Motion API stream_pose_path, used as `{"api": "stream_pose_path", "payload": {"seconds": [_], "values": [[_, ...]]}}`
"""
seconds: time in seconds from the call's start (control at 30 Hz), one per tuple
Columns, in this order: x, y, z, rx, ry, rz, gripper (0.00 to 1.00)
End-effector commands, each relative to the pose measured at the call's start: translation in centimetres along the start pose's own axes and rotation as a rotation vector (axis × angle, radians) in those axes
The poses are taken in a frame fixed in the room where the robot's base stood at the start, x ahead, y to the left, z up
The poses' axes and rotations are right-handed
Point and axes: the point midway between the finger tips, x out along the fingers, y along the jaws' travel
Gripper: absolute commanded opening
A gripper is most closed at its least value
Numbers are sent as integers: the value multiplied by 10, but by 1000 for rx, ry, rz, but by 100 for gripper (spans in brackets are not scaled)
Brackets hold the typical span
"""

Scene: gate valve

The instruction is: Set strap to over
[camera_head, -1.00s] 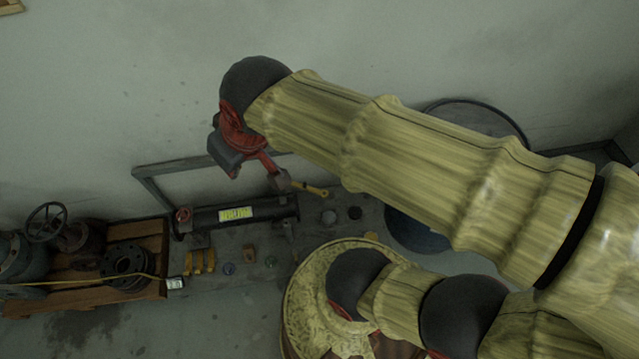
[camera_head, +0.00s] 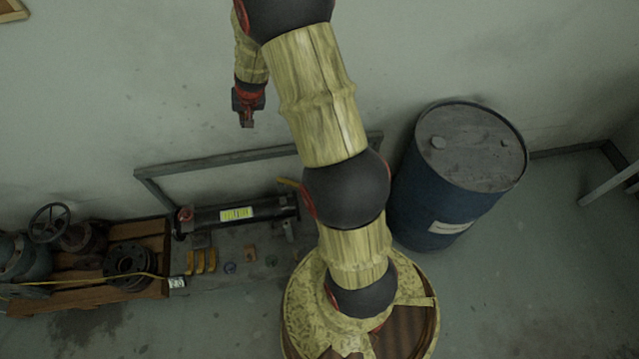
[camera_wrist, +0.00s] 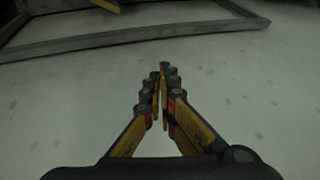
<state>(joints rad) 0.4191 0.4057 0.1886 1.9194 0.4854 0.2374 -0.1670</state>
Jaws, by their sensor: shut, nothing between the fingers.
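My gripper (camera_head: 246,121) hangs high in front of the wall, above the grey metal frame and apart from everything. In the wrist view its fingers (camera_wrist: 163,75) are shut with nothing between them. A black cylinder (camera_head: 262,211) with a yellow label lies at the frame. A yellow piece (camera_head: 287,183) shows above its right end, partly hidden behind my arm; a yellow piece also shows at the top of the wrist view (camera_wrist: 108,4). I cannot tell whether it is the strap. A thin yellow band (camera_head: 85,278) crosses the wooden crate, with a small tag at its right end.
The grey frame (camera_head: 215,159) stands along the wall. The wooden crate (camera_head: 150,239) holds flanges and valve parts at the left. Small coloured pieces lie on the grey surface by the cylinder. A blue drum (camera_head: 412,203) stands right of my arm. Wall space around my gripper is clear.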

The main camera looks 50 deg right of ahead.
Motion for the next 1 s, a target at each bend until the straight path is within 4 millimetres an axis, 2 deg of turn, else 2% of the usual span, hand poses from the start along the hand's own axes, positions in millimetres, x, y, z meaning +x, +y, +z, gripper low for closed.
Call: {"api": "stream_pose_path", "payload": {"seconds": [0.03, 0.13, 0.27, 0.37, 0.5, 0.6, 0.7, 0.83, 1.0], "values": [[27, 21, -1, 38, -7, 22, 0], [74, 58, -2, 109, -4, 60, 0], [133, 113, 7, 195, -1, 119, 0], [176, 158, 23, 262, 0, 170, 0], [231, 222, 57, 349, -2, 246, 0], [262, 261, 83, 399, -2, 298, 0], [284, 292, 104, 436, 10, 345, 0], [301, 317, 121, 465, 23, 386, 0], [307, 328, 127, 477, 30, 405, 0]]}}
